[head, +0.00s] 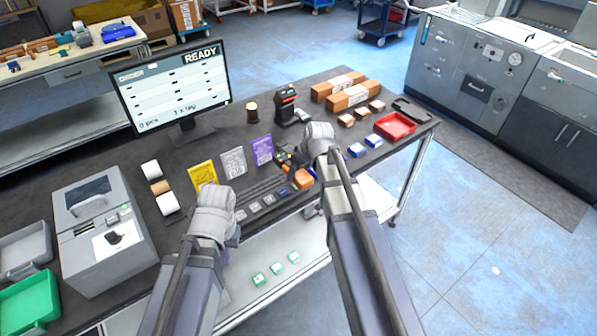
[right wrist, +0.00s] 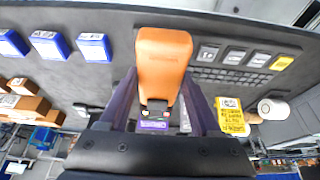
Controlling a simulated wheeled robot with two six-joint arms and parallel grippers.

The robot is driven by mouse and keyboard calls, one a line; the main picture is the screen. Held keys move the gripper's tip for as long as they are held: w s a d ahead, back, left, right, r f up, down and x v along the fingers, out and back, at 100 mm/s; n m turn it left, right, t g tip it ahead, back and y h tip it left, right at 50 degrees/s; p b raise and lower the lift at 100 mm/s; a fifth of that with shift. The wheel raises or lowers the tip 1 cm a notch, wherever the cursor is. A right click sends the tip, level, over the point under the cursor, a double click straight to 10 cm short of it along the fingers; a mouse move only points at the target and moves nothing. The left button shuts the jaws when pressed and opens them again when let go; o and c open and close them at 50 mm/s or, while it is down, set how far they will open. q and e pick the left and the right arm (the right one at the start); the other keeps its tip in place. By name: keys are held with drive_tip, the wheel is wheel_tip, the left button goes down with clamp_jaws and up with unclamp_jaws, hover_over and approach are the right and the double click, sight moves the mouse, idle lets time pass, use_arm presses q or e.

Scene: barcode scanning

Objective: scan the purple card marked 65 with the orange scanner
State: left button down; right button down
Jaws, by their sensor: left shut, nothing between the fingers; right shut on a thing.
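The purple card (head: 262,151) stands upright in the head view, at the right end of a row with a grey card (head: 233,162) and a yellow card (head: 203,174). I cannot read its number. My right gripper (head: 291,166) is shut on the orange scanner (head: 303,179), just in front and to the right of the purple card. In the right wrist view the scanner (right wrist: 163,62) sits between my fingers, and a purple patch (right wrist: 154,126), apparently the card, shows beyond its end. My left gripper (head: 228,232) is shut and empty near the table's front edge, mostly hidden by its wrist.
A monitor (head: 172,88) reading READY stands behind the cards. A keyboard (head: 262,188) lies in front of them. Blue boxes (head: 357,150), a red tray (head: 395,126) and brown boxes (head: 352,97) are to the right. A grey machine (head: 104,236) stands at the left.

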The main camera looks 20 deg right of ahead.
sight(299, 172)
drive_tip(key=shift+f+b, duration=3)
drive_tip(key=shift+f, duration=0.2)
drive_tip(key=shift+r, duration=0.15)
wheel_tip(299, 172, up, 12)
drive_tip(key=p, duration=1.2)
drive_tip(key=shift+d, duration=0.1)
